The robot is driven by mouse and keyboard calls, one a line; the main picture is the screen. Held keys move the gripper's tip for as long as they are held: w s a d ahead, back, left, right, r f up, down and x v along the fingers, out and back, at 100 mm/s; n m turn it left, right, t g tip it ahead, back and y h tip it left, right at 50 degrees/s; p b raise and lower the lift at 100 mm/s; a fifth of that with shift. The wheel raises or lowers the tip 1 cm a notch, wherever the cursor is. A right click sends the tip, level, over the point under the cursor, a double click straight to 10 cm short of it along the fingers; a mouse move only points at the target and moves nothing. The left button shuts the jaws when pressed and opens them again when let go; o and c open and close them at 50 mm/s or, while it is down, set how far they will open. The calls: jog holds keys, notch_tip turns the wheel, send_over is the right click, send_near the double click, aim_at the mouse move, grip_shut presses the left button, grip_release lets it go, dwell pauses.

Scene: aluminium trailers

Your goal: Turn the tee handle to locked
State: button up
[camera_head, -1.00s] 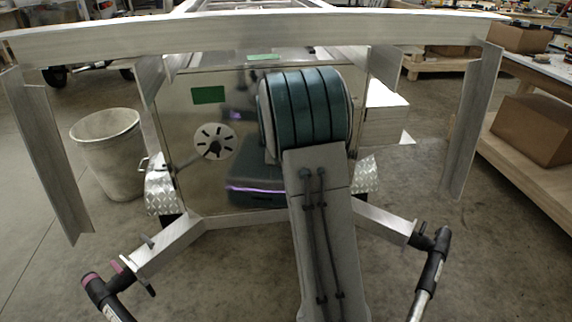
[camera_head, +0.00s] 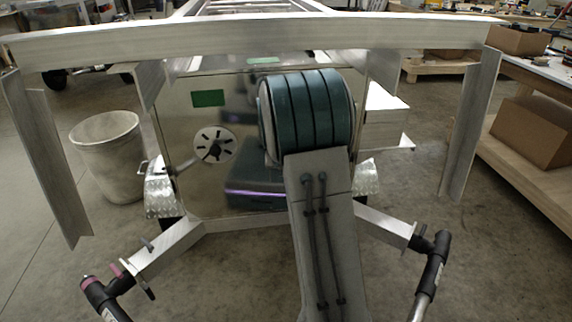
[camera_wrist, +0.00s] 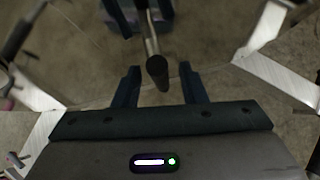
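In the wrist view a dark cylindrical grip (camera_wrist: 157,72) on a metal rod, which looks like the tee handle, stands between and slightly beyond my gripper's fingertips. My gripper (camera_wrist: 160,77) is open, with a visible gap on each side of the grip. Whether the grip is at locked cannot be told. In the head view my arm hides my gripper. A pale slotted disc (camera_head: 229,146) with a dark hub and a rod toward lower left shows on the shiny panel (camera_head: 175,125); I cannot tell if it belongs to the handle.
An aluminium beam (camera_head: 130,44) crosses above the panel, with uprights hanging at left and right. Frame arms with black jacks (camera_head: 432,265) flank my arm low down. A grey bin (camera_head: 107,160) stands left; a workbench with cardboard boxes (camera_head: 531,131) stands right. The panel mirrors my arm.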

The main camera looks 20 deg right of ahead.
jog(key=p+v, duration=0.5)
jog(key=v, duration=0.8)
jog(key=shift+r, duration=0.1)
